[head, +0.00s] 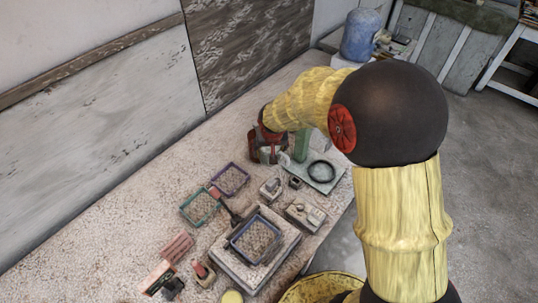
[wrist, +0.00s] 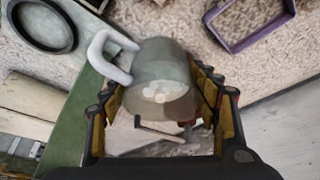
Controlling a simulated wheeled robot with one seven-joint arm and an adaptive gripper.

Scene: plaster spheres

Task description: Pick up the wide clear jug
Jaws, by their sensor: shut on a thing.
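The wide clear jug (wrist: 163,85) sits between my fingers in the wrist view. It is a see-through, greyish cylinder with a pale handle (wrist: 107,52) sticking out to the left. My gripper (wrist: 163,100) is shut on the jug's sides, with one finger on each side. In the head view my gripper (head: 264,150) is over the far part of the table, left of a green upright stand. The jug is small and partly hidden by my gripper there. I cannot tell whether it touches the tabletop.
A green stand with a pale base (head: 325,181) and a black ring (head: 321,171) is close on the handle side. A purple tray (head: 230,179) and a teal tray (head: 199,207) lie nearer. A blue tray (head: 274,250) sits on a scale. Bare table lies to the left.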

